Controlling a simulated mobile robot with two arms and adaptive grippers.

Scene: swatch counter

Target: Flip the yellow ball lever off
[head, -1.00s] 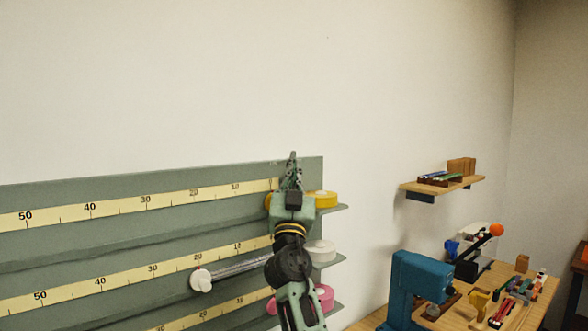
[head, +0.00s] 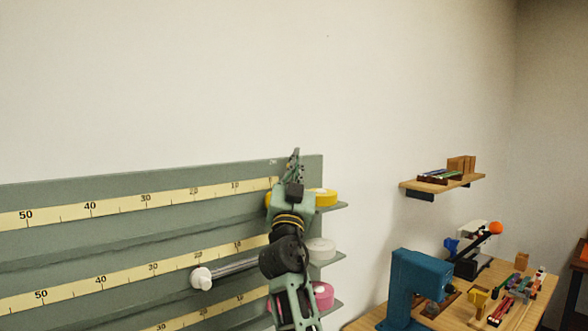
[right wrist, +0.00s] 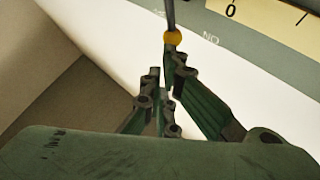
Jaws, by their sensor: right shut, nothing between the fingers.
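The yellow ball (right wrist: 172,38) shows at the top of the right wrist view, on a dark rod that runs up out of the picture. It lies by the edge of the grey-green panel, near the printed letters "ON", which appear upside down. In the head view I cannot make out the ball; my right gripper covers that area. My right gripper (head: 294,157) is at the upper right end of the panel. In the wrist view its fingers (right wrist: 161,76) are shut and empty, with their tips just below the ball. I cannot tell whether they touch it. My left gripper is not in view.
The panel (head: 150,182) carries cream measuring strips (head: 110,206). Yellow, white (head: 321,250) and pink rolls sit on ledges at its right end. A grey bar with a white knob (head: 202,278) sticks out. A blue machine (head: 418,275) stands on a cluttered bench. The wall above is clear.

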